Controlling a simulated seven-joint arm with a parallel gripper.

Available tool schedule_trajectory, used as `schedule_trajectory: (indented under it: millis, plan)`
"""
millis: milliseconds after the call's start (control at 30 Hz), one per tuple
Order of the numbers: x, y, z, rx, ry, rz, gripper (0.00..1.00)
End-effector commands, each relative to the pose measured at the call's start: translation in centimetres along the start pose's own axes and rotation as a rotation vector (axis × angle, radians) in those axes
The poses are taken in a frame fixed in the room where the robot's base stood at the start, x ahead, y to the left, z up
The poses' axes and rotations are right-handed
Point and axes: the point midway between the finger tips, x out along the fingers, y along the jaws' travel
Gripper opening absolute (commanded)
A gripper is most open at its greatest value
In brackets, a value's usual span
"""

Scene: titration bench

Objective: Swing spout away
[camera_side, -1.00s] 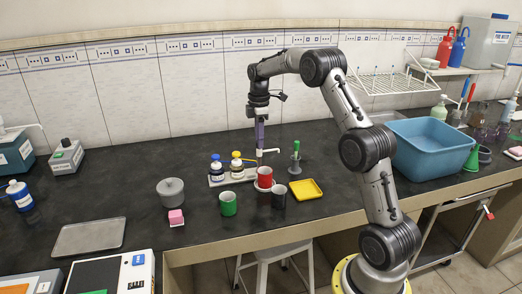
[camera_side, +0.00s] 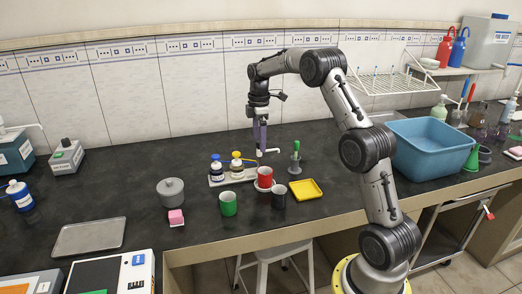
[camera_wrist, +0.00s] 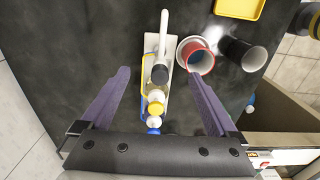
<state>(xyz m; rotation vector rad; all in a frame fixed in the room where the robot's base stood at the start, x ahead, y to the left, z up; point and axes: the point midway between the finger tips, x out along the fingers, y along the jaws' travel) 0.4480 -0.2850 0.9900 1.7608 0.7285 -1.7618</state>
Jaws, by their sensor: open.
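The white spout (camera_side: 269,151) sticks out sideways near the top of its stand at the back of the bottle tray. In the wrist view the white spout (camera_wrist: 164,28) runs toward the top of the picture from a dark round cap. My gripper (camera_side: 260,149) points down over the stand with its purple fingers apart. In the wrist view my gripper (camera_wrist: 155,72) is open, one finger on each side of the cap end, with a gap on both sides. Whether the fingertips reach down to spout height I cannot tell.
A red cup (camera_side: 265,175) stands close to the spout, with a black cup (camera_side: 279,198) and green cup (camera_side: 228,206) in front. A yellow dish (camera_side: 306,190) lies to the right.

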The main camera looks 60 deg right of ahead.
Motion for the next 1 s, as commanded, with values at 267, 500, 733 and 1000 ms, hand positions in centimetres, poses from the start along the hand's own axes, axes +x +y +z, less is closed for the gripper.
schedule_trajectory:
  millis: [267,500,733,1000]
  plan:
    - [-1.9,0.1,0.0,0.0,0.001,0.003,0.95]
    - [-3.6,0.1,0.0,0.0,0.001,0.002,0.95]
    - [-5.3,0.1,0.0,0.0,0.001,0.003,0.95]
    - [-6.8,0.0,0.0,0.0,0.0,0.002,0.95]
